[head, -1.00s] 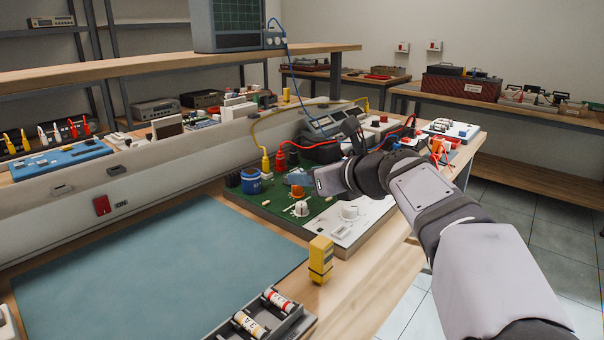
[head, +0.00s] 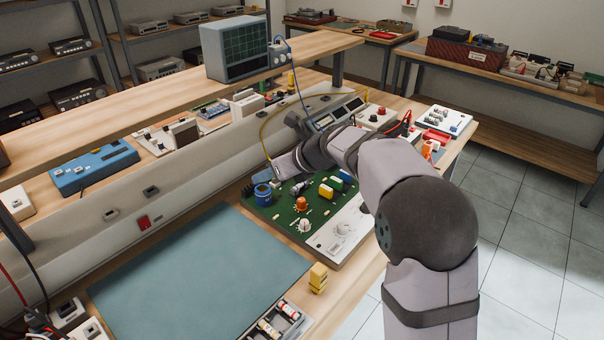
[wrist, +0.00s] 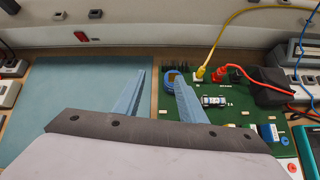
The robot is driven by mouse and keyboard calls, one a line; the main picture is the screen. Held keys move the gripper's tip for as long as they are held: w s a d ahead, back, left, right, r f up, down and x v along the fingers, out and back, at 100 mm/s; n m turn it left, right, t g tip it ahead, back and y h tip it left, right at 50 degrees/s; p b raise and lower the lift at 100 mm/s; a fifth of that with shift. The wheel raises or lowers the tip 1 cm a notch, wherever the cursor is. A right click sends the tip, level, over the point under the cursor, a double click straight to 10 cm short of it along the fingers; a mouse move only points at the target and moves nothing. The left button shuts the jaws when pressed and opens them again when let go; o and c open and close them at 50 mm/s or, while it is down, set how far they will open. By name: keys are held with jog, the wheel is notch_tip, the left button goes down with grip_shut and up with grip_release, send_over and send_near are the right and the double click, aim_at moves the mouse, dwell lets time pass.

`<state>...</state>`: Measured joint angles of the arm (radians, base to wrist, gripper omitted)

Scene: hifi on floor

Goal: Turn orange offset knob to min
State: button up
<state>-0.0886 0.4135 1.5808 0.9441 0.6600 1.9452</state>
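The orange knob (head: 301,203) stands on the green part of the circuit board (head: 262,211) in the head view. A white knob (head: 304,226) is just in front of it, and another (head: 343,229) is on the white panel. My gripper (head: 280,168) is over the back of the board, behind the orange knob and apart from it. In the wrist view my gripper (wrist: 160,76) has its two fingers spread with nothing between them. The right finger overlaps a blue cylinder (wrist: 170,77) in that view. I cannot make out the orange knob there; my gripper body covers much of the board.
Yellow and red leads (wrist: 218,48) plug into the back of the board. Blue, yellow and green parts (head: 330,187) stand right of the orange knob. A yellow block (head: 318,278) stands at the front. The blue-green mat (head: 200,275) on the left is clear.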

jog(key=a+n+g+p, duration=0.1)
jog(key=p, duration=0.4)
jog(key=n+g+h+p, duration=0.1)
jog(key=n+h+p, duration=0.5)
jog(key=n, duration=2.2)
send_near(302, 200)
jog(key=b, duration=0.1)
jog(key=shift+w+a+f+n+h, duration=0.3)
jog(key=shift+w+f, duration=0.1)
jog(key=shift+f, duration=0.1)
jog(key=shift+f, duration=0.1)
jog(key=shift+p+x, duration=1.1)
jog(key=shift+x, duration=2.5)
jog(key=shift+s, duration=0.1)
jog(key=shift+c, duration=0.6)
